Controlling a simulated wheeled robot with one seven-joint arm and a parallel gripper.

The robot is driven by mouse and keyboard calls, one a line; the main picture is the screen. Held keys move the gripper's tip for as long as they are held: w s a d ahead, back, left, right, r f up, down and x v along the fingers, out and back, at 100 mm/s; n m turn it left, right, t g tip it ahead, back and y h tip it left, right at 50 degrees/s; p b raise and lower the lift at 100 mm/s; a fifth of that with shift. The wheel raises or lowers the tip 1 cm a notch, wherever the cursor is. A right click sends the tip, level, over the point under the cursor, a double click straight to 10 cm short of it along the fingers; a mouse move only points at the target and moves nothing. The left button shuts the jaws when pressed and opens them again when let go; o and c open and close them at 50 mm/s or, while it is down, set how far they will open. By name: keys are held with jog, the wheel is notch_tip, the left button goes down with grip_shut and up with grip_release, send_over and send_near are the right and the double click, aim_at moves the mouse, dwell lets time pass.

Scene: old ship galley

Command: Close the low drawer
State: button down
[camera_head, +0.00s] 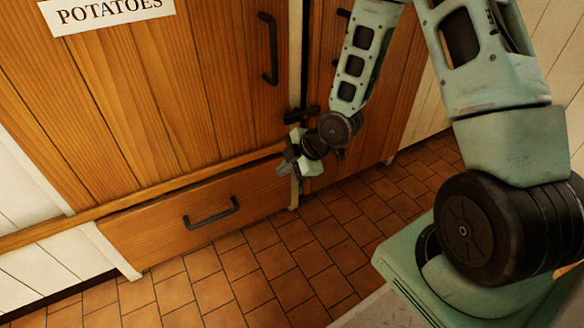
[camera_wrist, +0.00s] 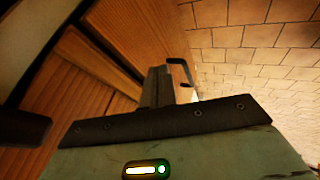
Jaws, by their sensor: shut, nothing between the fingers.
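The low drawer (camera_head: 155,228) is a wide wooden front at the foot of the cupboard, with a black bar handle (camera_head: 211,214). Its front sits close under the wooden rail, between white posts; a dark line runs along its top edge. I cannot tell whether a small gap remains. My gripper (camera_head: 285,167) is shut and empty at the drawer's upper right end, well right of the handle. Contact with the wood is unclear. In the wrist view the shut fingers (camera_wrist: 158,88) lie before the drawer front (camera_wrist: 135,30), with the handle (camera_wrist: 180,74) beyond them.
Above the rail is a plank door (camera_head: 150,100) with a black handle (camera_head: 269,48) and a POTATOES sign (camera_head: 108,12). Another wooden door (camera_head: 395,90) stands to the right, behind my arm. The tiled floor (camera_head: 240,275) before the drawer is clear.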

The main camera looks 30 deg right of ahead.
jog(key=w+f+b, duration=0.1)
jog(key=w, duration=0.1)
jog(key=w+f+b, duration=0.1)
jog(key=w, duration=0.1)
jog(key=w+a+f+b, duration=0.1)
jog(key=shift+w+a, duration=0.1)
jog(key=shift+w, duration=0.3)
